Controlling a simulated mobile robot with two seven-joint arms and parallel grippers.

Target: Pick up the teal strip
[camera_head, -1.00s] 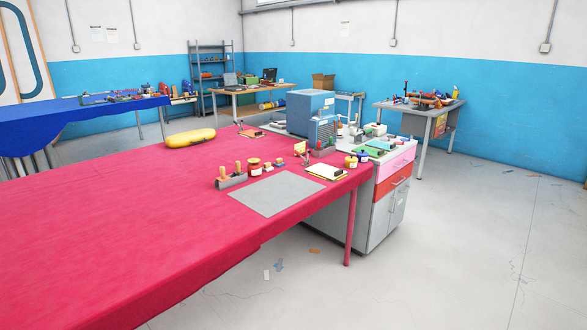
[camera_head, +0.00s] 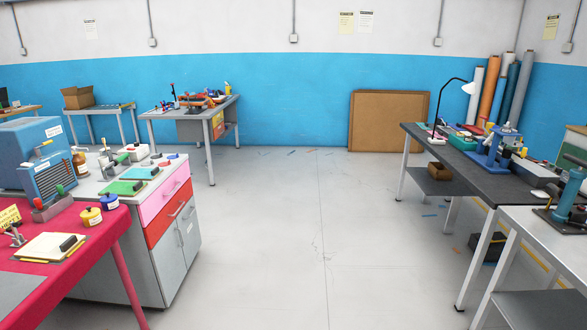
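I cannot make out a clearly teal strip. Neither of my grippers is in view.
The pink-red table (camera_head: 90,245) and a grey cabinet (camera_head: 181,250) with pink and red drawers stand at left. A dark bench (camera_head: 490,187) and a light bench (camera_head: 555,245) stand at right. The floor (camera_head: 325,235) between them is largely clear.

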